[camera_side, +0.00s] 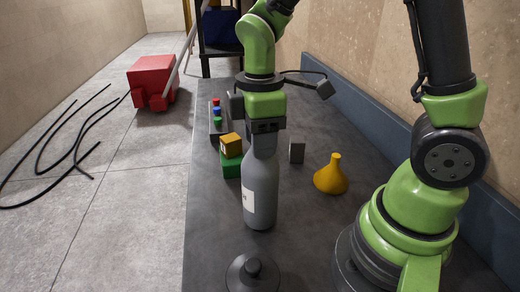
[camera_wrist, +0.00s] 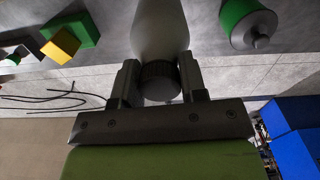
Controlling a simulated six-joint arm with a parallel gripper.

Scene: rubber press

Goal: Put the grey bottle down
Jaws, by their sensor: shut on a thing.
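The grey bottle (camera_side: 261,190) stands upright over the dark table, with a white label on its left side. My gripper (camera_side: 264,130) is above it and shut on its neck. In the wrist view the bottle (camera_wrist: 160,28) runs away from my gripper (camera_wrist: 160,85), with its dark ribbed cap (camera_wrist: 159,80) between the two fingers. The bottle's base looks close to the table top, but I cannot tell whether it touches.
A dark round lidded thing (camera_side: 253,273) is in front of the bottle. A yellow flask (camera_side: 331,176) and small grey block (camera_side: 297,152) are right. A green block (camera_side: 231,165) and yellow block (camera_side: 231,143) are close behind left. A red machine (camera_side: 152,80) stands on the floor.

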